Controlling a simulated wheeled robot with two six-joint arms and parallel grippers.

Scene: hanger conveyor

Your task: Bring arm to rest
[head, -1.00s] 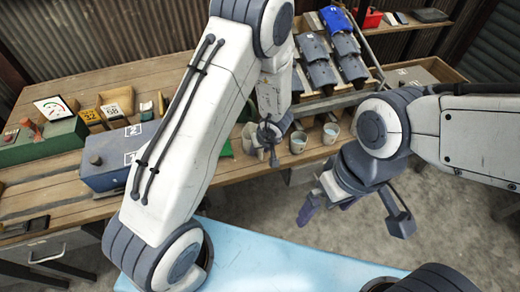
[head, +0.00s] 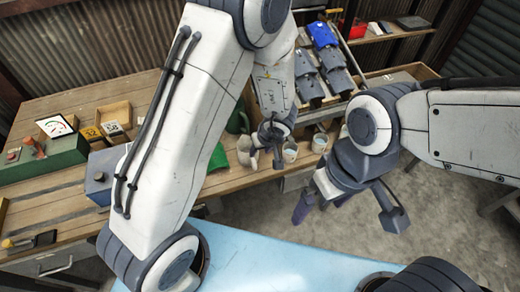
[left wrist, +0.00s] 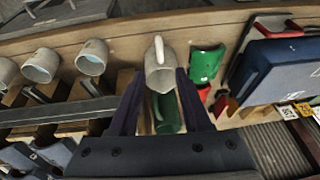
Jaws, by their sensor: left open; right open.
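My left gripper (head: 268,150) hangs at the workbench's front edge among the mugs. In the left wrist view its two dark fingers (left wrist: 160,100) are apart, with nothing gripped. A pale grey mug (left wrist: 160,68) shows between and just beyond the fingertips; I cannot tell whether they touch it. That mug (head: 244,150) is left of the gripper in the head view. A green mug (left wrist: 167,115) shows further down between the fingers. My right gripper (head: 348,208) is open and empty, its fingers wide apart, over the floor right of the bench's front edge.
Two more mugs (head: 290,152) (head: 320,142) stand right of my left gripper. A rack of dark parts (head: 325,60) is behind them. A blue-grey box (head: 98,175) is partly hidden by my left arm. A light blue surface (head: 270,262) is nearest; grey floor is clear at right.

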